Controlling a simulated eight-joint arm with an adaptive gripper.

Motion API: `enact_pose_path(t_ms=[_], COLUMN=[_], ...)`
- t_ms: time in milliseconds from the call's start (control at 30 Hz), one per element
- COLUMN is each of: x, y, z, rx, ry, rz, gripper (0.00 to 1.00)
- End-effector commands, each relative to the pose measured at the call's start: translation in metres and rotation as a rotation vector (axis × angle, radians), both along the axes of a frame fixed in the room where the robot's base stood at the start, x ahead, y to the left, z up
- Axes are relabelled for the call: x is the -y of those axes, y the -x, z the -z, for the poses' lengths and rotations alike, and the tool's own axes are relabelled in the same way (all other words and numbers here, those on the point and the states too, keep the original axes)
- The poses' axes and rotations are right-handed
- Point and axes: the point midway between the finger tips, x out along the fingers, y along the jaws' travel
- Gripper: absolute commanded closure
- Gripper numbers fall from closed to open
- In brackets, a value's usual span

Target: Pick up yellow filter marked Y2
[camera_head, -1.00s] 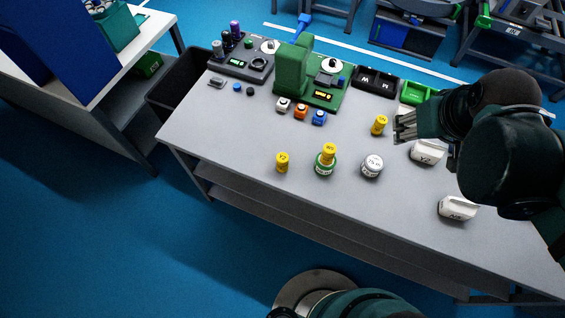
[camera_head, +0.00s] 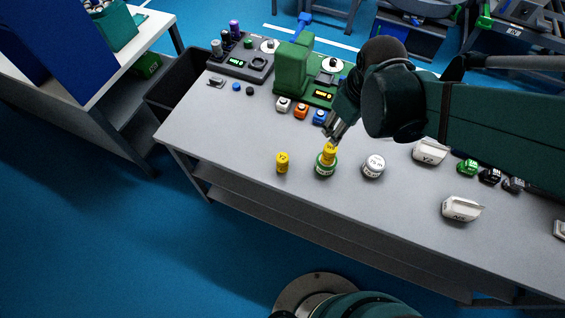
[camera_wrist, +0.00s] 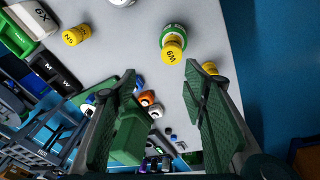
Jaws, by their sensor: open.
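Three yellow filters show. One (camera_head: 282,162) stands alone on the table; its mark is too small to read surely. In the wrist view it (camera_wrist: 214,70) is partly hidden behind my right finger. Another yellow filter (camera_head: 329,149) sits on a green-and-white round base (camera_head: 325,171); both also show in the wrist view (camera_wrist: 172,47). A third yellow filter (camera_wrist: 76,35) lies at upper left there, hidden by my arm in the head view. I cannot tell surely which is Y2. My gripper (camera_head: 334,134) is open and empty, just above and behind the filter on the base.
A white round jar (camera_head: 373,166) stands right of the base. White boxes (camera_head: 429,152) (camera_head: 461,208) lie further right. White, orange and blue pieces (camera_head: 301,111) stand before the green machine (camera_head: 293,68). The table's front left (camera_head: 225,150) is clear.

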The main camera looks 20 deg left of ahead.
Motion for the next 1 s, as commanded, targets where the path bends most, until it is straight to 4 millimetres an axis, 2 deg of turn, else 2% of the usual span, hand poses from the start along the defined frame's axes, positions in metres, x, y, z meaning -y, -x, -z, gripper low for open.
enact_pose_path(t_ms=[100, 333, 700, 1000], x=[-0.024, -0.064, -0.125, -0.15], y=[0.003, 0.015, 0.044, 0.062], z=[0.018, 0.051, 0.109, 0.137], rx=[-0.021, -0.06, -0.121, -0.151], ry=[0.022, 0.064, 0.129, 0.16], rz=[-0.078, -0.227, -0.463, -0.575], gripper=[0.57, 0.57, 0.57, 0.57])
